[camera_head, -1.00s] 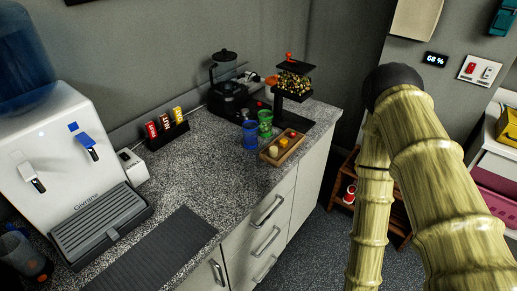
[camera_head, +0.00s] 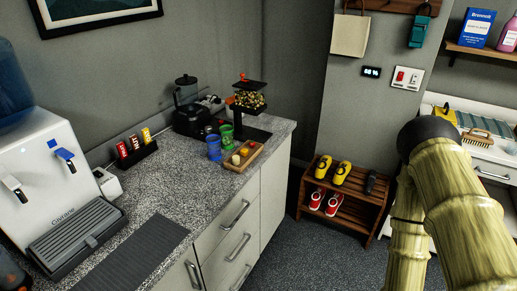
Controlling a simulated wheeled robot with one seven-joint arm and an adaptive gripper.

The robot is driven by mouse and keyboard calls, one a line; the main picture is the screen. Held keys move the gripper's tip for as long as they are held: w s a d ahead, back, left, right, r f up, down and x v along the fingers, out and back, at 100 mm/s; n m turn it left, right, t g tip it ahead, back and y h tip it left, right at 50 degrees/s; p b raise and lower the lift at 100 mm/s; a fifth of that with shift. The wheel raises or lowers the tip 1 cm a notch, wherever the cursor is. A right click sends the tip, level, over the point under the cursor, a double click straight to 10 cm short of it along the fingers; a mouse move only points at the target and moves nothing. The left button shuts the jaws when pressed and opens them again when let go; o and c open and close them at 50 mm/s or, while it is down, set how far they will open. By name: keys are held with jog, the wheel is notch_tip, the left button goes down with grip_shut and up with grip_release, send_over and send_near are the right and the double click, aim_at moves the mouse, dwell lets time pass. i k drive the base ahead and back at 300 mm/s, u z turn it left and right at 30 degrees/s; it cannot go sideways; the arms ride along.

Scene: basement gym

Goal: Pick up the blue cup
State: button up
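The blue cup (camera_head: 214,148) stands on the grey speckled counter (camera_head: 175,182), towards its far end. A green cup (camera_head: 227,134) stands close behind it to the right. A wooden tray (camera_head: 233,166) with small round items lies just to the right of the blue cup. My arm, with a bamboo-like surface, rises at the right of the picture, well apart from the cup. My gripper is not in view.
A water dispenser (camera_head: 60,185) stands at the left. A snack-bar holder (camera_head: 137,156), a dark appliance (camera_head: 188,108) and a tiered stand (camera_head: 250,98) line the wall. A wooden shoe rack (camera_head: 347,208) stands beyond the counter. Dark floor (camera_head: 300,262) is open before it.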

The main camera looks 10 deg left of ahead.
aim_at(214, 148)
jog(key=z, duration=1.45)
jog(key=i, duration=1.2)
jog(key=u, duration=2.95)
